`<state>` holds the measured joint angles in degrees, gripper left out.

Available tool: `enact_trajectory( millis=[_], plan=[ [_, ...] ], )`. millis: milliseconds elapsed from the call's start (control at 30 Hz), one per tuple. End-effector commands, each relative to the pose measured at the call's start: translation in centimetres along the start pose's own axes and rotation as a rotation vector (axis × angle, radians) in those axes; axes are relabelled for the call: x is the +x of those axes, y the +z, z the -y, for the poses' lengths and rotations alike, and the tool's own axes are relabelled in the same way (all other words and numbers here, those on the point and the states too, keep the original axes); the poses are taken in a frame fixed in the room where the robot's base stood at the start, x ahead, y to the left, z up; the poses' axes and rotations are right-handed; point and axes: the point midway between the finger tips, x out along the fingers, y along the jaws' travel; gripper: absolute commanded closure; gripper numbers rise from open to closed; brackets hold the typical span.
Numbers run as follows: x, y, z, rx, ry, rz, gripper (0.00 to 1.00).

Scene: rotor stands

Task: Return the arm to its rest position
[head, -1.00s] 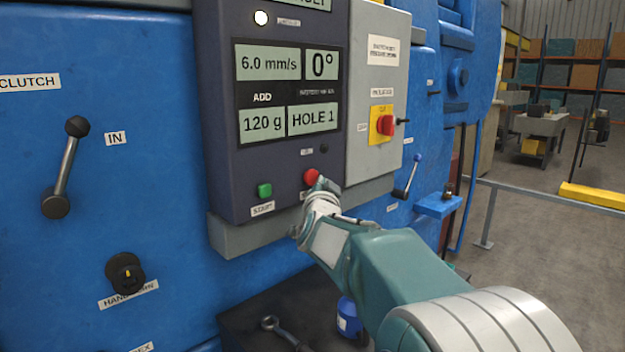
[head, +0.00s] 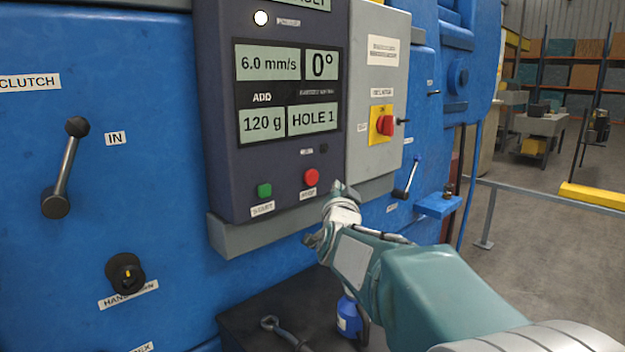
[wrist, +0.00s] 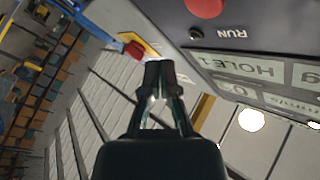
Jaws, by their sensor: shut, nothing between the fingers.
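My gripper (head: 338,188) is shut and empty. In the head view it hangs just in front of the control panel's lower right edge, below and right of the red stop button (head: 311,177). A small gap shows between the fingertips and the button. In the wrist view the two fingers (wrist: 160,68) meet at their tips. The dark control panel (head: 225,130) reads 6.0 mm/s, 0°, ADD 120 g and HOLE 1. A green start button (head: 264,190) sits left of the red one. My arm reaches in from the lower right.
A grey box with a red knob (head: 385,125) on yellow adjoins the panel. The clutch lever (head: 65,168) and a black hand-turn knob (head: 125,273) are on the blue machine at left. A wrench (head: 285,332) and blue bottle (head: 348,317) are below. Open floor lies at right.

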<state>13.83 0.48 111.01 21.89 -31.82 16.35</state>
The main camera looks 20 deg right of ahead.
Motion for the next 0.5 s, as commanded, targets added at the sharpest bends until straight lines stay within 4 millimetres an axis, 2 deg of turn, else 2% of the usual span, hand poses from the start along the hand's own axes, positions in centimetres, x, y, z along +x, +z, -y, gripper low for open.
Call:
enact_trajectory(
  millis=[367,467,500],
  plan=[
    [0.0,0.0,0.0,-0.001,0.000,0.002,1.00],
    [-0.9,0.5,0.6,-0.018,-0.005,0.045,1.00],
    [-1.8,1.0,0.9,-0.033,-0.008,0.085,1.00]
  ],
)
